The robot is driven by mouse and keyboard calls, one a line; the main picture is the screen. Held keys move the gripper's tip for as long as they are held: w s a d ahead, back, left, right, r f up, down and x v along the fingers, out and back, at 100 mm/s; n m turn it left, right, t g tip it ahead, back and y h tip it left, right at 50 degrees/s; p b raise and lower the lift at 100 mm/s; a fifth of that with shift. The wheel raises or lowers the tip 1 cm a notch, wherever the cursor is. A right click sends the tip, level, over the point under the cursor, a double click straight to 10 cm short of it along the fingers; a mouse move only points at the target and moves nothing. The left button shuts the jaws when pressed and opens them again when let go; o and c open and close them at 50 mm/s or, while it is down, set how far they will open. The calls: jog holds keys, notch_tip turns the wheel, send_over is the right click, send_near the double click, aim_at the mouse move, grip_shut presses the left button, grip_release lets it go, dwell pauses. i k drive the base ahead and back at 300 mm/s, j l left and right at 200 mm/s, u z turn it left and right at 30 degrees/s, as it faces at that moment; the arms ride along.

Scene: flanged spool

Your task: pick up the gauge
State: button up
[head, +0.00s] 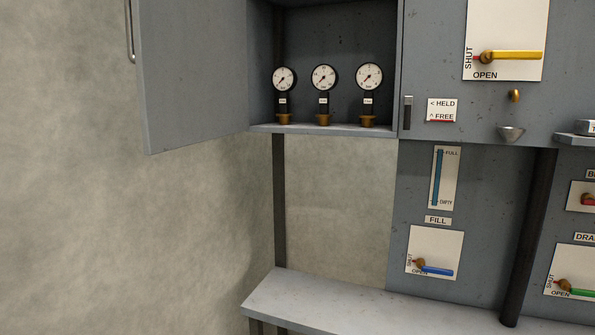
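Three round gauges stand upright side by side on the floor of an open grey wall cabinet (325,131): a left gauge (284,79), a middle gauge (324,78) and a right gauge (369,77). Each has a white dial with a black rim, a dark stem with a small white tag, and a brass base. The tag writing is too small to read. My gripper is not in view.
The cabinet door (195,75) hangs open to the left. A grey bench (330,300) lies below, its visible top bare. At right, a panel carries a yellow lever (515,56), a blue lever (436,271), a green lever (580,291) and a small cup (511,133).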

aim_at(284, 79)
jog(key=j, duration=1.3)
jog(key=k+j, duration=0.1)
jog(key=j, duration=1.2)
jog(key=i+l, duration=0.2)
jog(key=l, duration=0.15)
jog(key=i+l+u, duration=0.15)
jog(key=i+l, duration=0.3)
jog(key=l, duration=0.25)
jog(key=i+l+u, duration=0.1)
jog(key=l, duration=0.25)
jog(key=i+l+u, duration=0.1)
jog(key=i+l, duration=0.35)
jog(key=l, duration=0.3)
jog(key=i+l+u, duration=0.1)
jog(key=l, duration=0.3)
jog(key=i, duration=0.1)
